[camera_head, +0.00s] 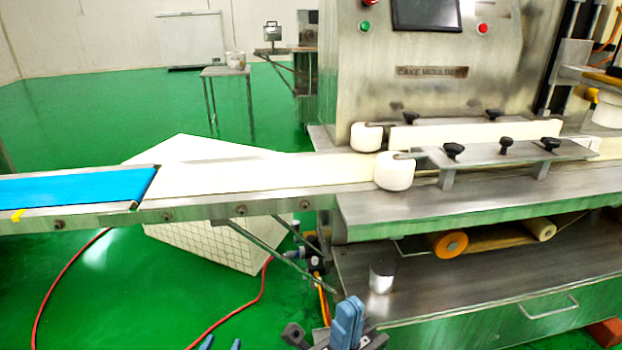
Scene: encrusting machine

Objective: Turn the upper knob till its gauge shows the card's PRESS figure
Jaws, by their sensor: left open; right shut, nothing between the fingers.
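No gauge, card or knob with a gauge can be made out in the head view. The steel machine (345,85) labelled "CAKE MOULD..." stands at the right, its top cut off by the frame. My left gripper (221,343) shows only as two blue fingertips, apart and empty, at the bottom edge. My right gripper (347,318) is at the bottom centre, its blue fingers together with nothing between them. It is in front of the machine's lower shelf and touches no knob.
A conveyor with a blue belt (75,188) runs from the left into the machine. Several black clamp knobs (505,145) sit along its guides. A dark screen (427,14), green button (365,27) and red button (482,28) are above. A metal cup (382,276) stands on the shelf.

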